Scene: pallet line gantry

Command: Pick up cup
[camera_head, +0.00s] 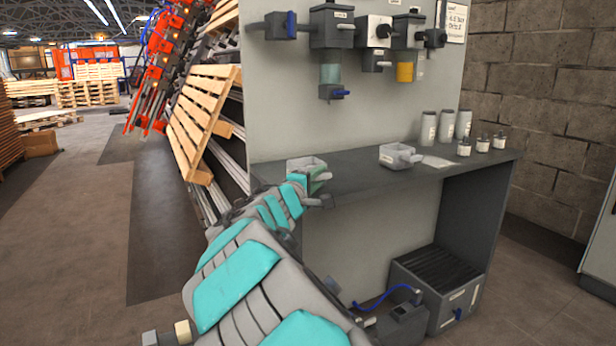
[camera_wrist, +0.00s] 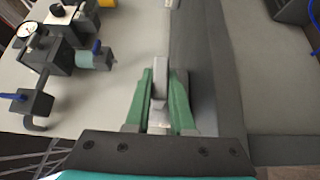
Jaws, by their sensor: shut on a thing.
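A light grey, square, open-topped cup (camera_head: 305,163) is at the left end of the dark shelf in the head view. My gripper (camera_head: 318,178) is at its right side, partly hidden by my arm. In the wrist view my gripper's green fingers (camera_wrist: 163,85) are shut on a narrow grey part of the cup (camera_wrist: 158,92), which looks like its handle. The rest of the cup is mostly hidden there. I cannot tell whether the cup touches the shelf. A second similar grey cup (camera_head: 396,157) with a handle stands farther right on the shelf.
The dark shelf (camera_head: 350,182) also bears several grey canisters (camera_head: 446,126) and small labelled jars (camera_head: 482,145) at its right. Dispensers with valves (camera_head: 332,75) hang on the panel above. A ribbed drain box (camera_head: 436,292) stands below. The floor (camera_head: 80,230) at left is open.

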